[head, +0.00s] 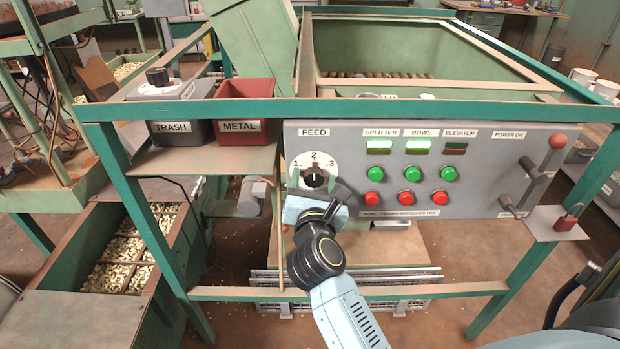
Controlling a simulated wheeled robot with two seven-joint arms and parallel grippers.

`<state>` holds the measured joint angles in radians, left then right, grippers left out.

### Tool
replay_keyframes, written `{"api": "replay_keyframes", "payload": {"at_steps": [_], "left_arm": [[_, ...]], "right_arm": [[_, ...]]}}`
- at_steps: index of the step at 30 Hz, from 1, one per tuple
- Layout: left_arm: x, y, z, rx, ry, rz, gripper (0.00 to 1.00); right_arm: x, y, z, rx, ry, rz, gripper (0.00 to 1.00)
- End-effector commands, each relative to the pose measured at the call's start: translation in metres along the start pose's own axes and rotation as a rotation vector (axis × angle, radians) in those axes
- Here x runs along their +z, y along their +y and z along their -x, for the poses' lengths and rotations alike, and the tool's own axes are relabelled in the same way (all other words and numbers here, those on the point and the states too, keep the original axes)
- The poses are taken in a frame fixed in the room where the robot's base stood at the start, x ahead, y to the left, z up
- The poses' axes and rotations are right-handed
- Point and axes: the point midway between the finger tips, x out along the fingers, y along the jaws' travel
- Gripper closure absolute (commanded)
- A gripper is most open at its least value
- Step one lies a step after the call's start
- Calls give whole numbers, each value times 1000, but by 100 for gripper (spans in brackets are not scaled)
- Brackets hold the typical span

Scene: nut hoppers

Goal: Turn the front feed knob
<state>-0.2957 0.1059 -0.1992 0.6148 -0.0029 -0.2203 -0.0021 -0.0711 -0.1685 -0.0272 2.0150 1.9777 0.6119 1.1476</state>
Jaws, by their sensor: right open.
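The front feed knob (314,179) is a dark knob on a white round dial (301,163) marked 1, 2 and 3, under the FEED label on the grey control panel (490,190). Its pale mark appears to point up, near 2. My right gripper (319,190) is open right in front of the knob, with its dark fingers around the lower part of the dial. The gripper hides the dial's bottom, and I cannot tell whether the fingers touch the knob. My left gripper is out of view.
Green buttons (412,173) and red buttons (408,197) sit right of the dial. Levers (535,170) and a red padlock (568,218) are at the panel's right. A TRASH bin (180,132) and red METAL bin (243,140) stand left. A second knob (158,77) is behind them. Green frame rails (410,108) surround the panel.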

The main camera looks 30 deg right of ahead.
Motion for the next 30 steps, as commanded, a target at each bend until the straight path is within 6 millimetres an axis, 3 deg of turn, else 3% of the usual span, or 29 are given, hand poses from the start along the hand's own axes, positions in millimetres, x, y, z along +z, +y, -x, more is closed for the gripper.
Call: {"api": "replay_keyframes", "payload": {"at_steps": [5, 15, 23, 30], "left_arm": [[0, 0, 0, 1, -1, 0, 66], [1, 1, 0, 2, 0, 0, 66], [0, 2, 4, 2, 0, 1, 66], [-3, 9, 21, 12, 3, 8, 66]], "right_arm": [[0, 0, 0, 0, 0, 0, 41], [0, 0, 0, 0, 0, 0, 86], [1, 0, 0, 0, 0, 24, 86], [3, 1, 0, 0, 0, 142, 86]]}}
